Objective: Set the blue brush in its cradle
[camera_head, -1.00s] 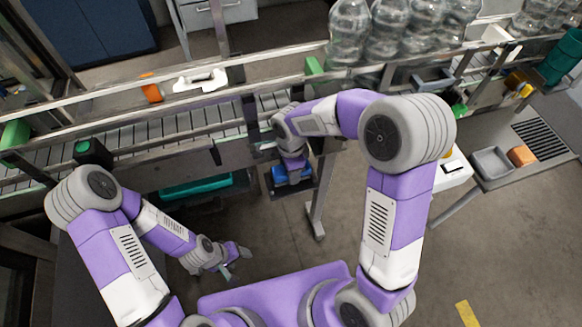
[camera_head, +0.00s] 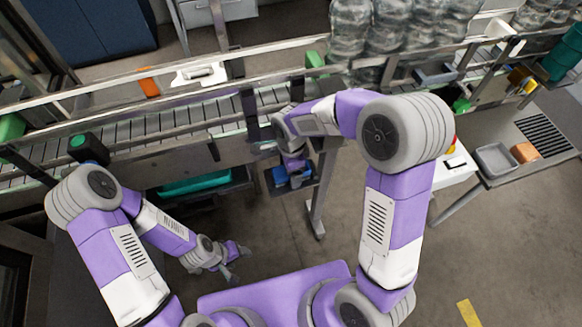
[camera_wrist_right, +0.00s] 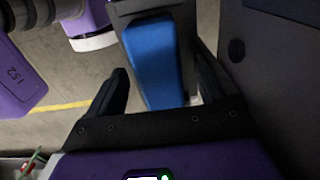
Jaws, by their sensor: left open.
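The blue brush (camera_wrist_right: 155,62) shows in the right wrist view as a long blue block under a dark grey bar. My right gripper (camera_wrist_right: 160,72) has its black fingers spread on either side of it, with a gap at the left finger. In the head view the brush (camera_head: 280,176) is a small blue patch at a dark tray-like holder (camera_head: 308,190) below the conveyor, partly hidden by my right wrist. I cannot tell whether that holder is its cradle. My left gripper (camera_head: 240,262) is open and empty, low at the left over the floor.
A conveyor (camera_head: 150,130) with metal rails crosses the scene, with large clear bottles (camera_head: 400,35) behind it. A teal bin (camera_head: 205,182) sits beneath it. A grey tray (camera_head: 495,158) and a brown block (camera_head: 524,152) lie on a right-hand bench.

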